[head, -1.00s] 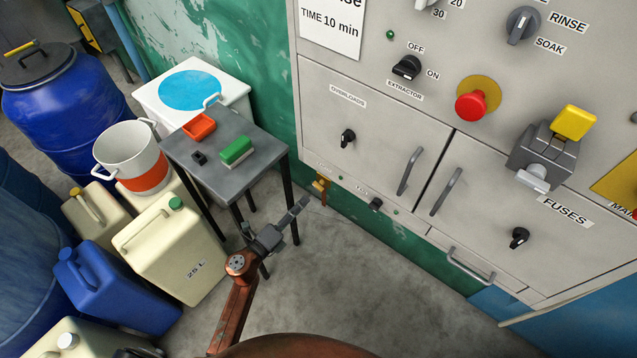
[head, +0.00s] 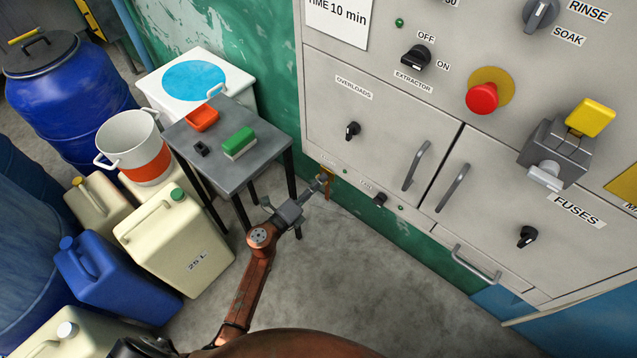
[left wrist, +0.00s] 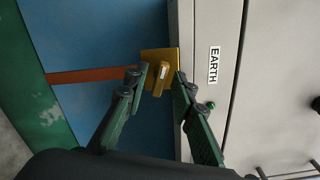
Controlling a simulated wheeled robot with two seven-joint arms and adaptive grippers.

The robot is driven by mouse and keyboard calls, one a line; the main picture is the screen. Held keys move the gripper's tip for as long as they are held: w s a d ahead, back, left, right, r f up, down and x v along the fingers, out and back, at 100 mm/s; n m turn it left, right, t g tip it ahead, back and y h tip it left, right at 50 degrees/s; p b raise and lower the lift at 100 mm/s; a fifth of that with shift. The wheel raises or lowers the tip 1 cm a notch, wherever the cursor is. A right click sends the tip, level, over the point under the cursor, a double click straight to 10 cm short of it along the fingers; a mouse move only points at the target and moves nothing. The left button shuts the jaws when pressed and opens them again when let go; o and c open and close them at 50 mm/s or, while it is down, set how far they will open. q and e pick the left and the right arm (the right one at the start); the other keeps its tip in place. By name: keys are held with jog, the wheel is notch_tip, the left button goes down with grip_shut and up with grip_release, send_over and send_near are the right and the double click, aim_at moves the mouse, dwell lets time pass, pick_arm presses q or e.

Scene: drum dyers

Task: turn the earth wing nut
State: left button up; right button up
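The earth wing nut (left wrist: 158,80) is a brass wing on a square brass plate beside the EARTH label (left wrist: 214,65) in the left wrist view. My left gripper (left wrist: 161,74) is open, with one fingertip on each side of the wing. Small gaps seem to show, and I cannot tell whether either finger touches it. In the head view my left gripper (head: 320,183) is at the cabinet's lower left edge, and a bit of brass (head: 329,190) shows behind it; the nut is mostly hidden there. My right gripper is not in view.
The grey cabinet (head: 375,130) has knobs, handles and a red stop button (head: 482,98). A small metal table (head: 228,178) with a green brush (head: 239,142) stands close to my left arm. Jerrycans and drums crowd the left. Floor (head: 340,270) is clear right of the arm.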

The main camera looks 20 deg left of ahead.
pick_arm(q)
grip_shut()
jog(key=shift+f+m, duration=0.1)
jog(key=shift+m, duration=0.3)
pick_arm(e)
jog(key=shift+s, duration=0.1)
pick_arm(q)
jog(key=shift+m+b, duration=1.6)
jog(key=shift+m, duration=2.1)
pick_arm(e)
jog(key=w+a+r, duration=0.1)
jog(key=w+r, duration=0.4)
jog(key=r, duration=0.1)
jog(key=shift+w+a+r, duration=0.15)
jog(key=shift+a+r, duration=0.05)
pick_arm(q)
jog(key=shift+o, duration=0.7)
grip_release()
